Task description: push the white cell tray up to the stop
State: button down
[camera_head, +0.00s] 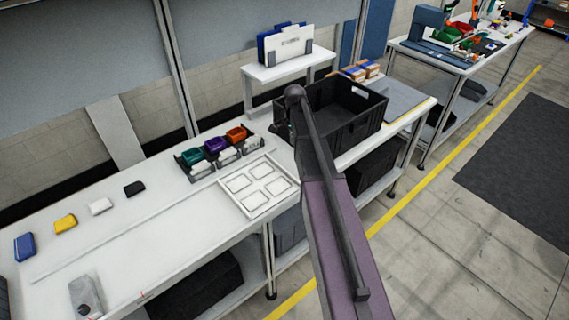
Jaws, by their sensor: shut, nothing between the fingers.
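The white cell tray (246,196) lies flat on the white bench, with several square, rounded cells. Its right side reaches close to my arm in the picture. My gripper (281,131) shows only as a small dark shape below the round dark joint of my arm, beyond the tray and beside the black crate. It is shut and empty, apart from the tray as far as I can see. My arm hides part of that area. I cannot make out the stop for certain.
A black rack (181,160) with teal, purple and orange bins stands just behind the tray. A thin strip (110,239) runs along the bench to the left. Small blocks (101,206) lie along the left bench.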

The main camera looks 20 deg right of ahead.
aim_at(293, 165)
jog(key=shift+f, duration=0.25)
notch_tip(293, 165, down, 10)
jog(key=b, duration=1)
jog(key=shift+s+a+r, duration=0.15)
jog(key=shift+s+a, duration=0.1)
jog(key=shift+a, duration=0.35)
jog(key=shift+s+a+r, duration=0.1)
jog(key=shift+s+a, duration=0.1)
jog(key=shift+a, duration=0.4)
jog(key=shift+s+a, duration=0.2)
jog(key=shift+a, duration=0.55)
jog(key=shift+s, duration=0.15)
